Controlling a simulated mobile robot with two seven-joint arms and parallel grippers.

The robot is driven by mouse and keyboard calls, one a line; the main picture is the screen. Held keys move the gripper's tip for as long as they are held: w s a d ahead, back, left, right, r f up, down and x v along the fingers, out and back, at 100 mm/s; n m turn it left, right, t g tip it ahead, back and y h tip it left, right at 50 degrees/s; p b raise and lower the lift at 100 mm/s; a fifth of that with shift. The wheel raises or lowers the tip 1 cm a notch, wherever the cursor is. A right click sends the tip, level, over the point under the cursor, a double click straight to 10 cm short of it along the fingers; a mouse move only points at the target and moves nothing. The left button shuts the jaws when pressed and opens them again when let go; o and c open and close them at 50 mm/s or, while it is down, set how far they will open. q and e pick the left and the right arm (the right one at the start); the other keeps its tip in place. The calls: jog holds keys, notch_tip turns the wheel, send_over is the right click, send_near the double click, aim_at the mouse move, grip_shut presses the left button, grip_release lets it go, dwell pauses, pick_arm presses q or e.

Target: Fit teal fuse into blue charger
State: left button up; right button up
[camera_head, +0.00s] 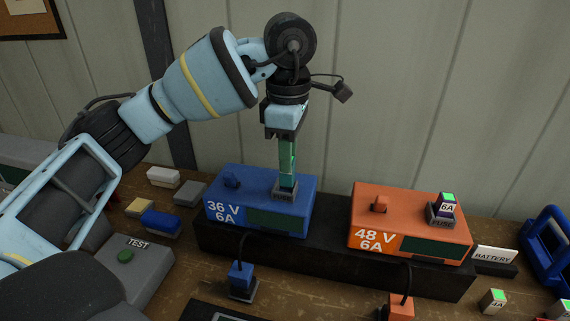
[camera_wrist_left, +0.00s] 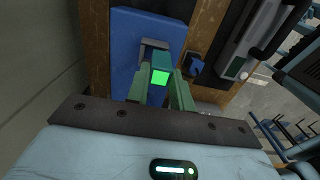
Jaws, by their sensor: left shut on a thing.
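The blue charger (camera_head: 222,188), marked 36 V 6A, stands on a dark shelf. It also shows in the wrist view (camera_wrist_left: 126,40). My left gripper (camera_head: 287,172) points straight down over the charger's grey fuse socket (camera_head: 284,195). It is shut on the teal fuse, whose bright green top (camera_wrist_left: 160,78) shows between the green fingers in the wrist view. In the head view the fingers hide most of the fuse. Its lower end is at the socket, and I cannot tell how deep it sits. My right gripper is not in view.
An orange charger (camera_head: 370,210), marked 48 V 6A, stands to the right with a 6A fuse (camera_head: 445,203) in its socket. Both are on the dark shelf (camera_head: 330,262). A TEST box (camera_head: 135,270) and small blocks are at left. A battery sign (camera_head: 494,255) and loose fuses (camera_head: 493,300) are at right.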

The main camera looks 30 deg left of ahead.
aim_at(288, 180)
pick_arm(q)
jog(key=shift+w+a, duration=0.25)
jog(key=shift+a, duration=0.1)
jog(key=shift+w+a+f, duration=0.15)
jog(key=shift+a+f, duration=0.05)
jog(key=shift+f, duration=0.1)
notch_tip(288, 180, down, 3)
jog(key=shift+r+p, duration=0.1)
jog(key=shift+p, duration=0.2)
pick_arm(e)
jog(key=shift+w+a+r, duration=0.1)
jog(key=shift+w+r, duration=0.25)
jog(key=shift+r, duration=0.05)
pick_arm(q)
jog(key=shift+f, duration=0.25)
jog(key=o, duration=0.9)
jog(key=shift+o, duration=0.2)
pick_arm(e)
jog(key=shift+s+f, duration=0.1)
